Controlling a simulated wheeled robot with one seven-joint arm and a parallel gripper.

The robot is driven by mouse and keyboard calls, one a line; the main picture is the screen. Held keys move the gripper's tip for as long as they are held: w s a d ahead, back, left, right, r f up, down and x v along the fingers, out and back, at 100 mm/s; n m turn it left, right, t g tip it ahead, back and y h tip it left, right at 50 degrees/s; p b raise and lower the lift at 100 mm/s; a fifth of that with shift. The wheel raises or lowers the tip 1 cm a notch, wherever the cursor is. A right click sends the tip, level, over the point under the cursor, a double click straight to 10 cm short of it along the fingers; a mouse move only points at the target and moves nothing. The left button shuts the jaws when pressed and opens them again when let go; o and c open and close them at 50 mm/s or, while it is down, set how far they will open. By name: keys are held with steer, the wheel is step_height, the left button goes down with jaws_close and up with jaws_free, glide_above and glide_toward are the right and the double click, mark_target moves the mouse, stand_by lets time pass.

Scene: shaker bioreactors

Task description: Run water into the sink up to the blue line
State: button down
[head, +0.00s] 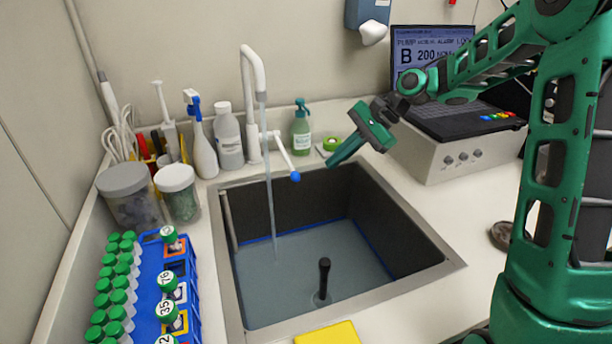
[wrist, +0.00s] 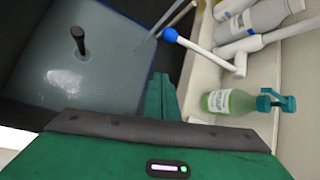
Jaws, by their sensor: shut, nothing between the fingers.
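The sink (head: 228,262) is a dark basin with a pale rim, holding grey-blue water (head: 290,278). The blue line (head: 366,236) runs around the inner walls; the water surface lies at or very close to it. A stream (head: 269,190) falls from the white tap (head: 252,75) into the water. The tap's lever (head: 283,150) ends in a blue knob (head: 295,176), also in the wrist view (wrist: 170,35). My gripper (head: 335,158) is shut and empty, right of the knob and apart from it, over the sink's back edge. A black upright plug or pipe (head: 324,278) stands in the water.
A green-capped soap bottle (head: 301,132) stands behind the lever, near my gripper. Spray and white bottles (head: 229,140) stand left of the tap. A blue rack (head: 180,285) with green-capped tubes is at left. A control box with laptop (head: 455,155) is at right.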

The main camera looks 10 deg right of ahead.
steer(key=a+f+m+y, duration=0.1)
steer(key=a+f+m, duration=0.1)
steer(key=a, duration=0.6)
steer(key=shift+s+f, duration=0.3)
steer(key=shift+f, duration=0.6)
